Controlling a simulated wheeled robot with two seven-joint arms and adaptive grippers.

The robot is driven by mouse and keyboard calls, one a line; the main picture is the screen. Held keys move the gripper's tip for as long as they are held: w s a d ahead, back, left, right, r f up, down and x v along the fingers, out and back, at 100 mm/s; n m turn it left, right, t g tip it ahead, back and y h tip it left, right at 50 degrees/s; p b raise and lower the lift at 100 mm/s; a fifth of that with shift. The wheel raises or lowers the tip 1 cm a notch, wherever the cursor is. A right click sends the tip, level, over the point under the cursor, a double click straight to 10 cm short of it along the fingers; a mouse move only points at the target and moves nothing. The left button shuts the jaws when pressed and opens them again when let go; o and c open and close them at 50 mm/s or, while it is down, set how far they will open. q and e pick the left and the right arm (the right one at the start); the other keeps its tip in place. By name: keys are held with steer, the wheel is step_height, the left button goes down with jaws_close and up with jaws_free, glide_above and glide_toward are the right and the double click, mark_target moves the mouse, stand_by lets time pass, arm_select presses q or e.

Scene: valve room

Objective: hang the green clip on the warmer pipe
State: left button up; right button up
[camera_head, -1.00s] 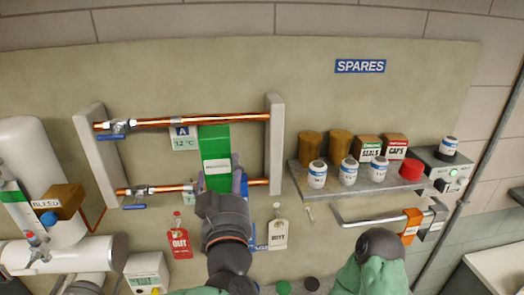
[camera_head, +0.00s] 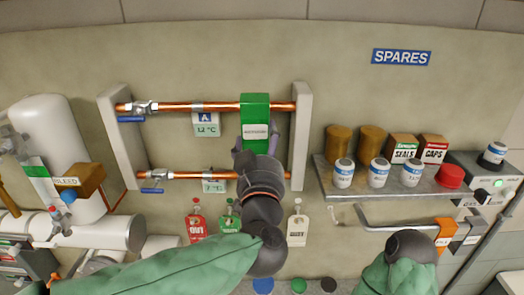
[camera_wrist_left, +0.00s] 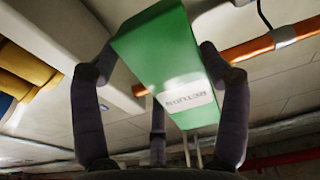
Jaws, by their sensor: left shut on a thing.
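The green clip (camera_head: 255,106) with a white label is held upright in my left gripper (camera_head: 256,143). In the head view its top overlaps the upper copper pipe (camera_head: 165,107) near the right bracket. The wrist view also shows the clip (camera_wrist_left: 165,62) between the fingers, with copper pipe on both sides. I cannot tell whether it is hooked on the pipe or only in front. The upper pipe's tag A (camera_head: 206,123) reads 12 °C. The lower copper pipe (camera_head: 200,175) has a tag (camera_head: 214,186) partly hidden by my arm.
A right bracket (camera_head: 301,140) stands close beside the clip. Blue-handled valves (camera_head: 140,108) sit at the left pipe ends. A shelf (camera_head: 390,190) with jars and boxes is on the right. Tags (camera_head: 297,226) hang below the pipes. A white tank (camera_head: 60,150) stands left.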

arm_select(q)
steer(key=shift+w+d+f+b, duration=0.15)
steer(key=shift+w+b, duration=0.15)
steer(key=shift+w, duration=2.1)
steer(key=shift+f+b, duration=0.35)
steer(key=shift+b, duration=0.1)
steer(key=shift+c, duration=0.5)
steer(key=shift+f, duration=0.25)
steer(key=o, duration=1.3)
steer(key=shift+s, duration=0.1)
